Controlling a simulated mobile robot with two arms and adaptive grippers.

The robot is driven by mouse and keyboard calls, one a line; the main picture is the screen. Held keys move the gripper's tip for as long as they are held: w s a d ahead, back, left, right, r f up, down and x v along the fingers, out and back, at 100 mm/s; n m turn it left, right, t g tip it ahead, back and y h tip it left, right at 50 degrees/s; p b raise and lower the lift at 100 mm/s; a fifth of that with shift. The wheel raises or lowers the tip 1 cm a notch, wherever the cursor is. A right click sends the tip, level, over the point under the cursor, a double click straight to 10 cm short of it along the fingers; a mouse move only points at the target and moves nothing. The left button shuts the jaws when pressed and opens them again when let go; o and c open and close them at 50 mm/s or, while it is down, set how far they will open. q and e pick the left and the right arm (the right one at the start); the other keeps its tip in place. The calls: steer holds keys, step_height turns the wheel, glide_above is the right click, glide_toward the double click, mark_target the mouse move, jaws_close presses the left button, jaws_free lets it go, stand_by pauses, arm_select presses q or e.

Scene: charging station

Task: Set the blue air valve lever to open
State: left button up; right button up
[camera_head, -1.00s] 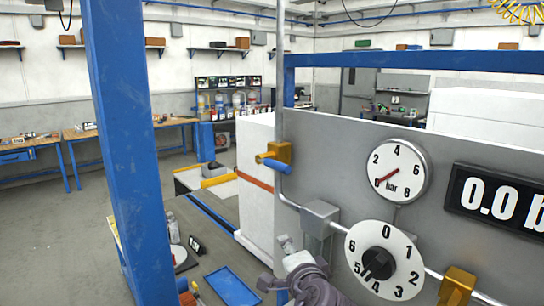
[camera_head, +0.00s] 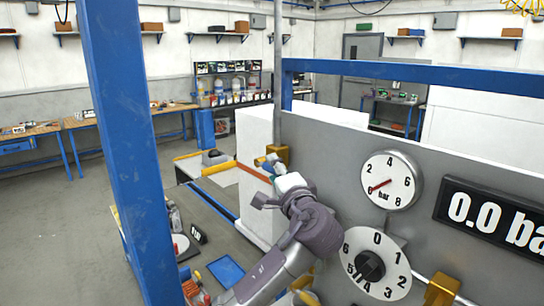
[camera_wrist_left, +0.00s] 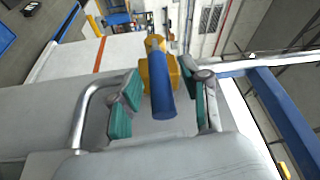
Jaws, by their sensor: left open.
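The blue lever (camera_wrist_left: 162,94) sits on a brass valve body (camera_wrist_left: 157,70) on the pipe at the panel's left edge. In the head view, the brass body (camera_head: 281,150) shows, and the blue lever (camera_head: 262,160) is partly covered by my left gripper (camera_head: 268,181). In the left wrist view, my left gripper (camera_wrist_left: 160,106) is open, with one teal pad on each side of the lever. Gaps show between the pads and the lever. Whether the fingers reach fully around it, I cannot tell. My right gripper is not in view.
The grey panel (camera_head: 335,150) carries a pressure gauge (camera_head: 390,181) near 0, a "0.0" display (camera_head: 497,217) and a numbered dial (camera_head: 375,265). Another brass fitting (camera_head: 442,289) is lower right. A blue post (camera_head: 125,150) stands left. A white block (camera_head: 256,150) stands behind the valve.

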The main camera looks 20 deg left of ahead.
arm_select(q)
steer(key=shift+p+x, duration=0.35)
steer(key=shift+x, duration=0.9)
jaws_close()
